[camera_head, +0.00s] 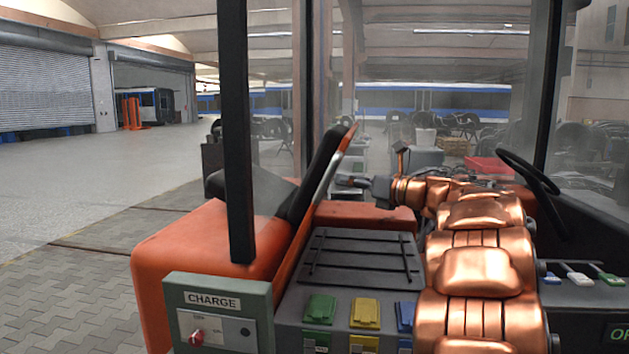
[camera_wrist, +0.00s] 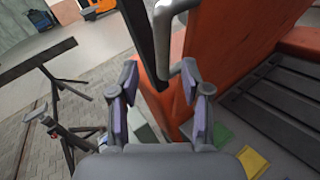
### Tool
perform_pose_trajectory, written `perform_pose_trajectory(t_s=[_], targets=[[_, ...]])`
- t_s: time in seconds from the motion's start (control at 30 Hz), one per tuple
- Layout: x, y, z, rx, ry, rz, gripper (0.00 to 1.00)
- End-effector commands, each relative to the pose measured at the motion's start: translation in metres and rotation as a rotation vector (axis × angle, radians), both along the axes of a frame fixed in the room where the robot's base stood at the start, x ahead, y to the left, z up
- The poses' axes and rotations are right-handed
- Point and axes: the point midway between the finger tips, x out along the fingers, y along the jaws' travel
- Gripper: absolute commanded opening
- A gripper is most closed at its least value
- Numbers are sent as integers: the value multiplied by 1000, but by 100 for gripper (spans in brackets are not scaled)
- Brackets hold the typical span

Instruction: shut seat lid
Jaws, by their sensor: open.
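The seat lid (camera_head: 322,190) stands raised and tilted in the head view, a thin orange panel with the black seat on its left side. In the wrist view an orange panel, which looks like the lid (camera_wrist: 235,60), rises right of centre. A grey bent bar (camera_wrist: 175,55), like a handle, shows beside it. My gripper (camera_head: 347,181) is at the lid's right side in the head view. In the wrist view my gripper (camera_wrist: 160,100) is open, with purple finger pads. The bar's lower end is near the right finger; contact cannot be told.
A ribbed grey deck (camera_head: 362,262) lies below, with green, yellow and blue covers in front. A black post (camera_head: 237,130) stands left of the lid. A steering wheel (camera_head: 530,180) is at right. A CHARGE box (camera_head: 217,315) is at front left. Open floor lies left.

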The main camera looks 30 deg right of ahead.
Motion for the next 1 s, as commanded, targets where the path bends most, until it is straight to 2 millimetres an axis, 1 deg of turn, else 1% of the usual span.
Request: perform_pose_trajectory(t_s=[0.07,0.17,0.4,0.6,0.73,1.0], targets=[[2,-1,0,-3,1,0,48],[12,-1,1,-2,1,-6,48],[45,8,1,2,1,-6,48],[65,15,1,-1,-1,-6,48],[70,18,1,-1,-1,-5,48],[71,18,0,-1,-1,-6,46]])
